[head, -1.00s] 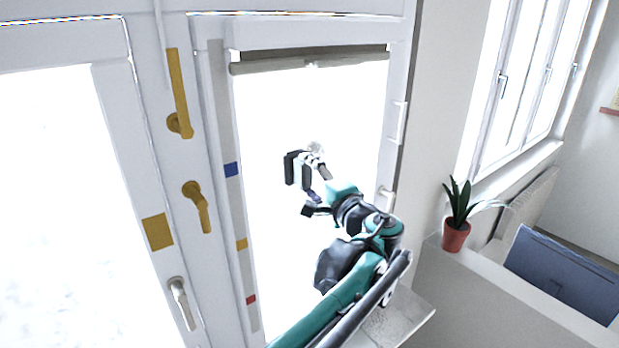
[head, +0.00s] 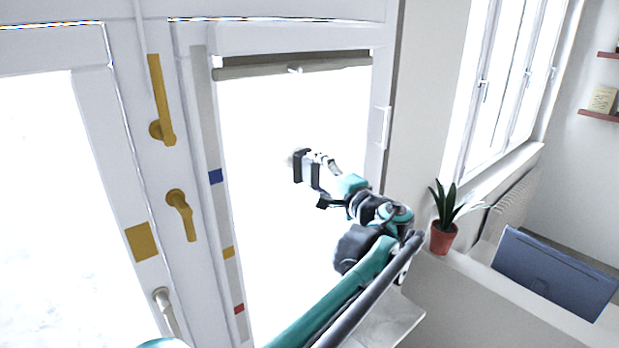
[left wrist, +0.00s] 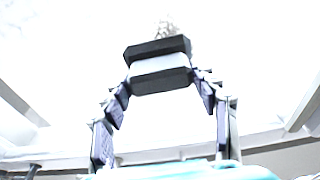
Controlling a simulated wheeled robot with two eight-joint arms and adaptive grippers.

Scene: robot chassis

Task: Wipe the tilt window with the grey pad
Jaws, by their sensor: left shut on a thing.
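The tilt window (head: 265,115) has a bright white pane in a white frame. A small grey smudge (head: 290,158) shows on its pane, and a speckled grey patch (left wrist: 168,25) shows beyond the pad in the left wrist view. My left gripper (head: 318,172) is in front of the pane, shut on the dark grey pad (head: 299,166). The pad stands beside the smudge and partly overlaps it in the picture. In the left wrist view the pad (left wrist: 160,84) sits crosswise between both fingers. I cannot tell whether it touches the glass. My right gripper is not in view.
A grey rolled blind (head: 270,70) spans the window's top. Yellow handles (head: 183,215) stand on the frame to the left. A potted plant (head: 444,235) and a dark blue panel (head: 555,272) are at the right, by a white ledge (head: 490,285).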

